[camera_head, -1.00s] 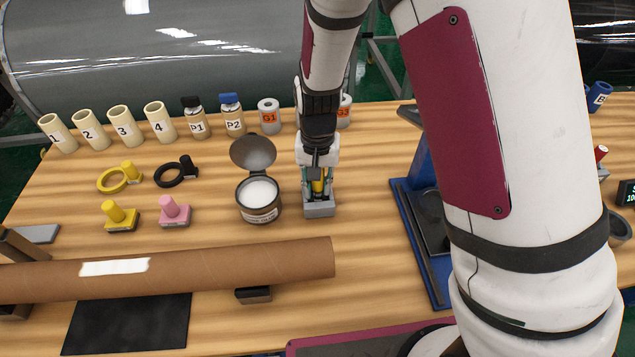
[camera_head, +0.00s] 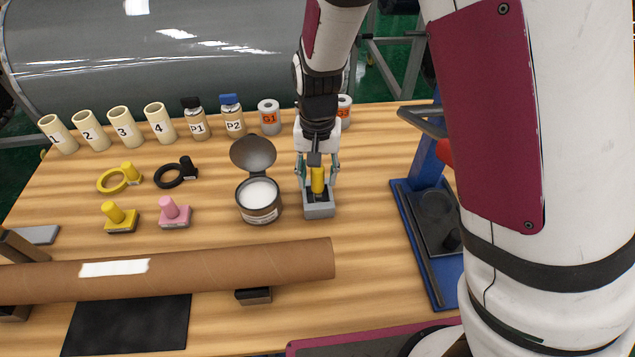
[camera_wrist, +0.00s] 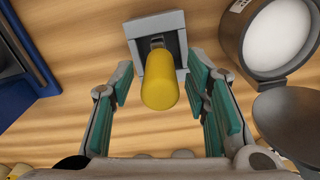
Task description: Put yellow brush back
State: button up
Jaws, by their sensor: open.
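The yellow brush (camera_head: 318,180) stands upright in a small grey holder (camera_head: 319,210) on the wooden table. In the wrist view the brush's yellow handle (camera_wrist: 159,82) points toward the camera, and its lower end is inside the grey holder (camera_wrist: 150,25). My gripper (camera_head: 318,178) is open, with its green-padded fingers on either side of the handle. In the wrist view gaps show between the fingers of my gripper (camera_wrist: 165,95) and the handle. The bristles are hidden in the holder.
An open jar of white material (camera_head: 259,198) stands close left of the holder, its dark lid (camera_head: 253,153) raised. A long brown tube (camera_head: 200,268) lies in front. A blue stand (camera_head: 422,240) is at right. Yellow (camera_head: 119,218) and pink (camera_head: 173,212) stamp-like pieces sit left.

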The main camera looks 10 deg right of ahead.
notch_tip(320, 180, up, 8)
jog(key=shift+r, duration=0.15)
dwell(0.6)
